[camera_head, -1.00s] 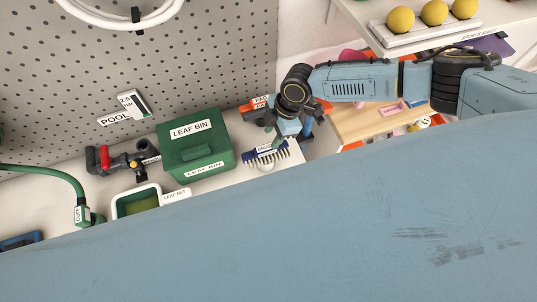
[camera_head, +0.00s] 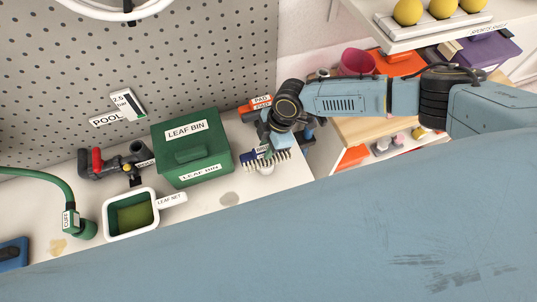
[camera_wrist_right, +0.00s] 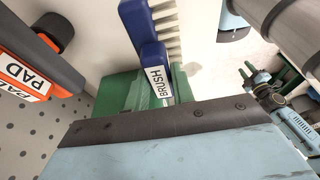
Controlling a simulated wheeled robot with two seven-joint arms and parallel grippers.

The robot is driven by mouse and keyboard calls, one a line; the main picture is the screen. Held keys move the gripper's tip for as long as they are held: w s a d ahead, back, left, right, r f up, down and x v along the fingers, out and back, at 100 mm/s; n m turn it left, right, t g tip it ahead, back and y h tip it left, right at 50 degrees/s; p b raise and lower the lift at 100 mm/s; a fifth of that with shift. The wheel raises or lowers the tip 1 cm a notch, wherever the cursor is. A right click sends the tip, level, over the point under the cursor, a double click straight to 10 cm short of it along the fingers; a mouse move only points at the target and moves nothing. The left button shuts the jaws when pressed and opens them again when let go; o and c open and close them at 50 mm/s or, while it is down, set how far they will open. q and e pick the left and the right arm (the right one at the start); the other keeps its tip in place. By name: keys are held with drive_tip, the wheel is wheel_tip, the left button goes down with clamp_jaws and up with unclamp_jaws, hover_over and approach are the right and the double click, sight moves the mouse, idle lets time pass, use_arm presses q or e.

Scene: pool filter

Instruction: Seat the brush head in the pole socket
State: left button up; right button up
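The brush head (camera_head: 247,160), blue with pale bristles and a BRUSH label, sits on the bench right of the leaf bin. It also shows in the right wrist view (camera_wrist_right: 152,52). My right gripper (camera_head: 268,150) reaches down over it, with green fingers (camera_wrist_right: 160,88) beside the labelled stem; whether they press on it is unclear. The dark pole fitting (camera_head: 138,152) with a red clamp and a partly hidden label lies left of the bin; its round end is probably the socket. My left gripper (camera_wrist_right: 266,75) shows small and open at the right of the wrist view.
The green leaf bin (camera_head: 217,160) stands between brush and pole fitting. A white leaf net (camera_head: 117,232) lies in front, and a green cuff hose (camera_head: 78,225) at left. The orange pad (camera_head: 247,108) is close behind the brush. My blue arm link hides the bench front.

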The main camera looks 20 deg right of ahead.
clamp_jaws()
drive_tip(key=shift+r, duration=0.15)
drive_tip(key=shift+r+p, duration=3.7)
drive_tip(key=shift+r, duration=0.25)
drive_tip(key=shift+f, duration=0.1)
